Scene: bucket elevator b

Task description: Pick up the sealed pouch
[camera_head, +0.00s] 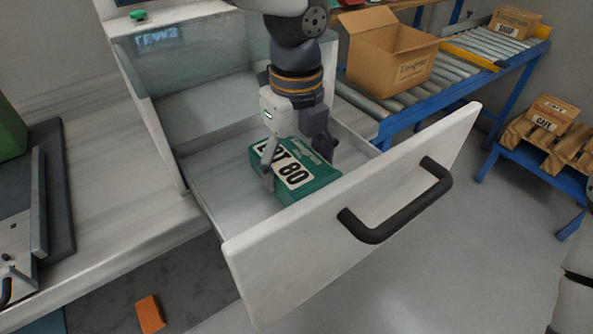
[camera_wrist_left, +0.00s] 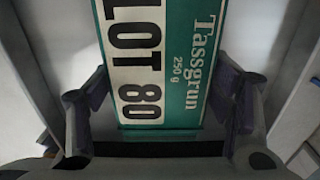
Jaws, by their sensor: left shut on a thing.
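The sealed pouch (camera_head: 312,187) is green with a white label reading "LOT 80". It sits in the open drawer (camera_head: 215,185), between the fingers of my left gripper (camera_head: 298,165). My left gripper comes down from above and is shut on the pouch, one finger on each side. The left wrist view shows the pouch (camera_wrist_left: 185,60) close up, with "LOT 80" and "Tassgrun 250 g" on it, between the fingers of the left gripper (camera_wrist_left: 165,120). Whether the pouch touches the drawer floor I cannot tell. My right gripper is not in view.
The drawer front with a black handle (camera_head: 395,205) stands pulled out toward the aisle. A clear-walled box (camera_head: 165,110) is behind it. An open carton (camera_head: 388,60) sits on a roller conveyor (camera_head: 460,65). Brown packs (camera_head: 550,125) lie on a blue stand. An orange block (camera_head: 150,314) lies below.

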